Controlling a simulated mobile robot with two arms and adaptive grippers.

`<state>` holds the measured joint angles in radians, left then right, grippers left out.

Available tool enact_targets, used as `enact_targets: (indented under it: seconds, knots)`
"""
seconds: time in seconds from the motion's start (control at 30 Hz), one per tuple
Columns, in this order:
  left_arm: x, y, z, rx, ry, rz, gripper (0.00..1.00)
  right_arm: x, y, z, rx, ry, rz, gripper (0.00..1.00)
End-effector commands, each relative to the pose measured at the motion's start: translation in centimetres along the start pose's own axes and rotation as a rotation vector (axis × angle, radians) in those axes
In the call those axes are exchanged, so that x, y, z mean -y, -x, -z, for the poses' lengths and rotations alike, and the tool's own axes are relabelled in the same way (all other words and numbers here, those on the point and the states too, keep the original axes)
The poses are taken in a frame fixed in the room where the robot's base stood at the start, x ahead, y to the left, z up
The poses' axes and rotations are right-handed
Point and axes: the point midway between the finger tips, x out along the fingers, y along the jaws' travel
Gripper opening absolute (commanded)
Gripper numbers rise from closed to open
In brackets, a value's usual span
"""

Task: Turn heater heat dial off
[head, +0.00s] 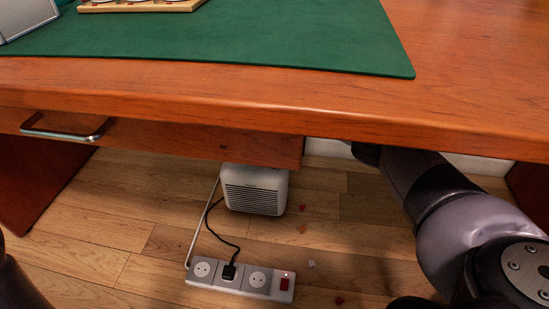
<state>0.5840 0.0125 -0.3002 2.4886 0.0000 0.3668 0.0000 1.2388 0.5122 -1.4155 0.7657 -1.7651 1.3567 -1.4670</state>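A small white heater (256,189) with a slatted grille stands on the floor under the desk. Its top is hidden behind the drawer front, and its heat dial does not show. My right arm comes in from the right and reaches under the desk's front edge, to the right of the heater. Its far end is hidden by the desk, so its gripper is not in view. Only a dark bit of my left side shows at the lower left edge, and the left gripper is not in view.
The wooden desk (350,113) overhangs the heater, with a drawer (170,132) and metal handle. A power strip (205,283) with a black plug (228,271) and red switch lies in front of the heater. Cords run up beside it. Small scraps dot the wooden floor.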

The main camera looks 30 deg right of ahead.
Motion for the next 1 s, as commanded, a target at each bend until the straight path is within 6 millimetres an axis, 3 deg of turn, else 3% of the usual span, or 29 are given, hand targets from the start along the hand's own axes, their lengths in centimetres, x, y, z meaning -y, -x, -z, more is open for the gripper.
enact_targets:
  seconds: [0.4, 0.43, 0.73, 1.0]
  knots:
    - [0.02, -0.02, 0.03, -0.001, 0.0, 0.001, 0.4, 0.04, 0.01, 0.06, -0.002, 0.007, 0.002, 0.02]
    - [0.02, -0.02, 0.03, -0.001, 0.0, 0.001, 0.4, 0.04, 0.0, 0.05, -0.001, 0.007, 0.002, 0.32]
    - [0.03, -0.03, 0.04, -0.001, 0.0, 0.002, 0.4, 0.02, 0.01, 0.01, 0.0, 0.006, 0.001, 0.51]
    - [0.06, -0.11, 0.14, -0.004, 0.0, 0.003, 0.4, 0.02, 0.06, -0.01, 0.0, 0.006, 0.001, 0.51]
